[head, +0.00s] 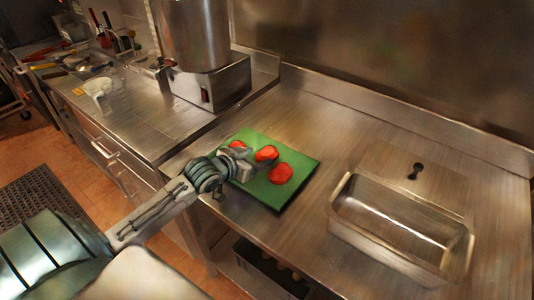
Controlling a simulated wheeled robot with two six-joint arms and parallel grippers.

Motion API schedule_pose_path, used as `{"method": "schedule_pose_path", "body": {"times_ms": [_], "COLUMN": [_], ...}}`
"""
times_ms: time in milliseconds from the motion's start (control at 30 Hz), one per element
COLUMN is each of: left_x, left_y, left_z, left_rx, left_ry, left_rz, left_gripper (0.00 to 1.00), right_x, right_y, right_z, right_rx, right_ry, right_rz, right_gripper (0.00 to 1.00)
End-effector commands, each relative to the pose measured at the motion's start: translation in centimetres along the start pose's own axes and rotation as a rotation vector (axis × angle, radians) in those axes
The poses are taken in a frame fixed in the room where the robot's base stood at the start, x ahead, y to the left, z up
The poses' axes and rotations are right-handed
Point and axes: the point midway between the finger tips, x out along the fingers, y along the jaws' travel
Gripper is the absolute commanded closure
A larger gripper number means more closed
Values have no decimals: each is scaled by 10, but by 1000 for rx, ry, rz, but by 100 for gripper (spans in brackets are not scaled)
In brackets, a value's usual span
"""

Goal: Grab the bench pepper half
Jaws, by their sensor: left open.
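Three red pieces, which look like pepper halves, are on a green cutting board (298,162) on the steel bench. One red piece (281,174) lies toward the board's right side. Another red piece (266,153) is near the middle, right beside my gripper. A third red piece (237,144) shows only partly behind my gripper. My left gripper (258,164) is open over the board, its fingers pointing right. I cannot tell whether it touches a piece. My right gripper is not in view.
A large steel pot (195,35) on a boxy appliance (222,86) stands behind the board. Bare bench lies between board and pan.

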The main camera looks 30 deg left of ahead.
Motion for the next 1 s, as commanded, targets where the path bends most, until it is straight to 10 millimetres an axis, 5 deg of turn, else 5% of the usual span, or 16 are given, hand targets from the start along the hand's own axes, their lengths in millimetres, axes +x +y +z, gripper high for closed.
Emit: {"method": "schedule_pose_path", "body": {"times_ms": [300,567,767,1000], "left_x": [36,39,39,39], "left_y": [-2,-2,-2,-2], "left_z": [0,2,2,2], "left_rx": [-2,0,0,0], "left_ry": [2,0,0,0], "left_rz": [-1,-1,-1,-1], "left_gripper": [38,38,71,72], "right_x": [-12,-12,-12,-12], "right_y": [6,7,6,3], "right_z": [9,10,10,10], "right_rx": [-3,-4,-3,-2], "right_ry": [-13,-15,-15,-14], "right_rz": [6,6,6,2], "right_gripper": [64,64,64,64]}}
